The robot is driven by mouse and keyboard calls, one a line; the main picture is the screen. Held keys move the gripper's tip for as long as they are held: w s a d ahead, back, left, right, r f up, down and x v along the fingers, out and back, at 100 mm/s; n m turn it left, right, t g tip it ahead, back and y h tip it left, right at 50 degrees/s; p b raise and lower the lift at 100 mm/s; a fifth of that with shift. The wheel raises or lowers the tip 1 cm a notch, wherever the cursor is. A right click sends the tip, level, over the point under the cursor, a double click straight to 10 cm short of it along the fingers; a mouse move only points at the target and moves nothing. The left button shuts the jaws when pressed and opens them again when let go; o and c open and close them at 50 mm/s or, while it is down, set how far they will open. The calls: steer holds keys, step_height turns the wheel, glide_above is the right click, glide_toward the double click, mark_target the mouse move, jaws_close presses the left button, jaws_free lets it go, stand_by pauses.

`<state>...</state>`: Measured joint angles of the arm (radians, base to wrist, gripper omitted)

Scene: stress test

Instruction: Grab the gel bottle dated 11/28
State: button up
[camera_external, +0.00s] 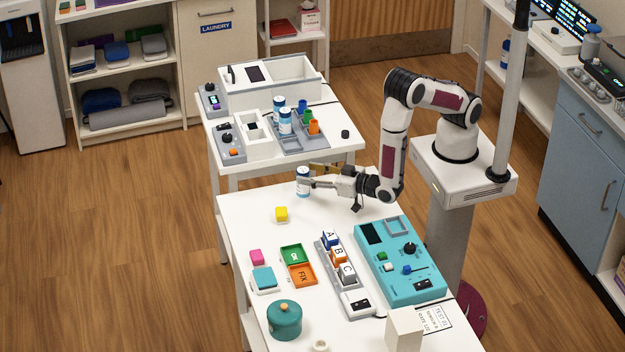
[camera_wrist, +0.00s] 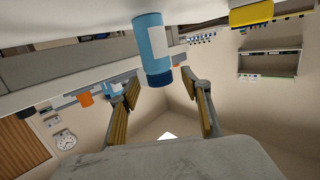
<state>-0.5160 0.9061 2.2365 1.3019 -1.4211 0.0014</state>
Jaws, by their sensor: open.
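A white bottle with a blue cap (camera_external: 303,186) stands upright near the back edge of the front table. My gripper (camera_external: 318,175) is just to its right, with its fingers pointing left toward it. In the wrist view the bottle shows as a blue cylinder with a white label (camera_wrist: 152,45), upside down in the picture. My open fingers (camera_wrist: 163,85) are on either side of its near end; I cannot tell whether they touch it. The date on its label is not readable. Two similar bottles (camera_external: 285,122) stand on the rear table, their dates also unreadable.
A yellow block (camera_external: 281,214) lies in front of the bottle. A lettered block rack (camera_external: 330,270), a teal panel (camera_external: 398,275), coloured trays (camera_external: 292,254) and a green pot (camera_external: 284,318) stand farther forward. The rear table (camera_external: 330,148) holds bins and coloured cups.

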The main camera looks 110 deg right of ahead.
mark_target(303, 173)
steer(key=shift+x, duration=1.55)
steer(key=shift+f, duration=0.1)
steer(key=c, duration=1.3)
